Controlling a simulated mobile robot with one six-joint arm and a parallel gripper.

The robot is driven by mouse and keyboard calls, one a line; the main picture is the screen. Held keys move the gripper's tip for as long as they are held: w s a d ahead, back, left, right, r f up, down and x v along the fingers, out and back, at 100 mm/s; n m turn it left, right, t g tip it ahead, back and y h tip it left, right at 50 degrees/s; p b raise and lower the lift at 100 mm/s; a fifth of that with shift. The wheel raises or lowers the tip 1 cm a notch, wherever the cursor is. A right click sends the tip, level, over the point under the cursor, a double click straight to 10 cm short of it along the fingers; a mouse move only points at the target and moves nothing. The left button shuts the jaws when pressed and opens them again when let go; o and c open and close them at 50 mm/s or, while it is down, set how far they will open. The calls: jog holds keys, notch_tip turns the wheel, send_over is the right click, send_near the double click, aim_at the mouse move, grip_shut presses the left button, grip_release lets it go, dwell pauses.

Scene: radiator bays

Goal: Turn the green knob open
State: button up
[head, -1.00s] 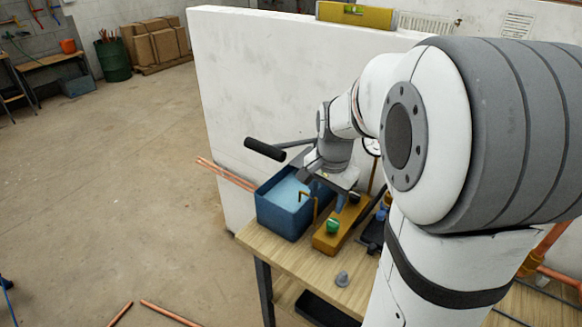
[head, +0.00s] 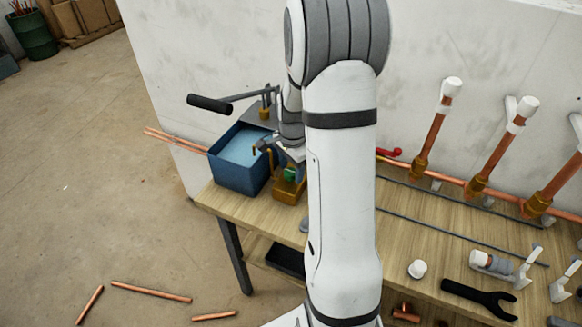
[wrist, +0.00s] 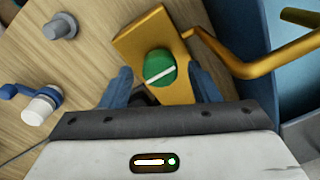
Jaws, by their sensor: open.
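The green knob (wrist: 160,68) is round with a white line across it, slightly tilted in the wrist view. It sits on a brass-coloured block (wrist: 143,35) and also shows, small, in the head view (head: 290,174). My gripper (wrist: 162,86) is open, with one blue finger on each side of the knob's near side. I cannot tell whether either finger touches it. In the head view my arm partly hides the block.
A bent brass spout (wrist: 240,65) rises beside the block. A blue tank (head: 230,175) holding water stands left of it, with a black-handled lever (head: 210,103) above. Copper pipes with white caps (head: 451,86) stand at the right. A grey peg (wrist: 60,27) and white-blue part (wrist: 40,107) are nearby.

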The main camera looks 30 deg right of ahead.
jog(key=shift+f, duration=0.1)
jog(key=shift+c, duration=0.4)
jog(key=c, duration=0.9)
